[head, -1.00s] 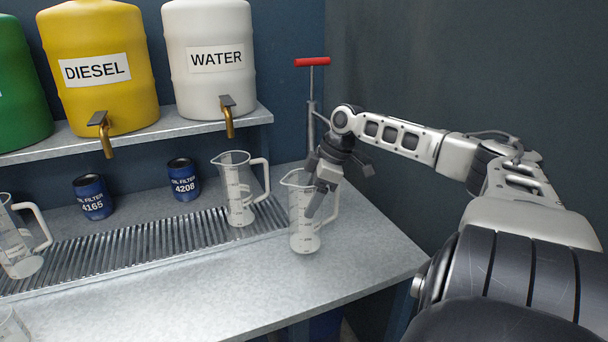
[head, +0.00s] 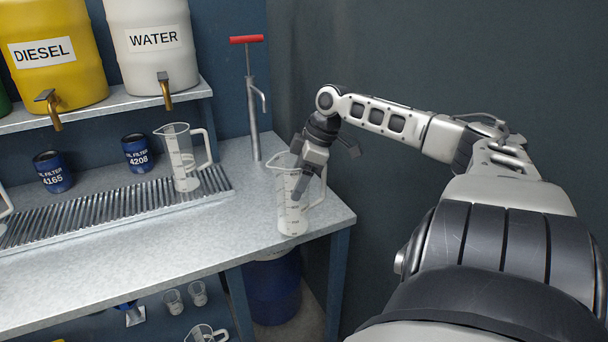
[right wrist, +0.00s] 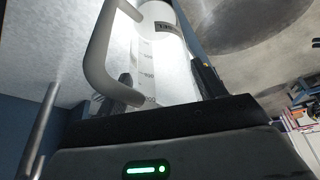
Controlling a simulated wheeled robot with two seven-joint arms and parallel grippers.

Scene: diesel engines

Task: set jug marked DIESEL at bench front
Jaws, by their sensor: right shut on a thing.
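A clear measuring jug (head: 289,215) with a handle on its right appears over the bench's front right corner, close to the front edge. My right gripper (head: 301,190) is shut on it from above, its fingers seen against and through the clear wall. The jug is nearly upright; I cannot tell if its base touches the bench (head: 190,240). In the right wrist view the jug (right wrist: 160,65) fills the space between the fingers, with its handle at left. A dark label there is only partly seen, ending in letters like EL. My left gripper is not in view.
Another clear jug (head: 183,172) stands on the metal grate (head: 120,213). Blue oil filter cans (head: 137,153) stand behind it. A red-handled pump (head: 252,110) rises at the back right. DIESEL (head: 58,60) and WATER (head: 150,50) drums sit on the shelf. The bench's front strip left of my gripper is clear.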

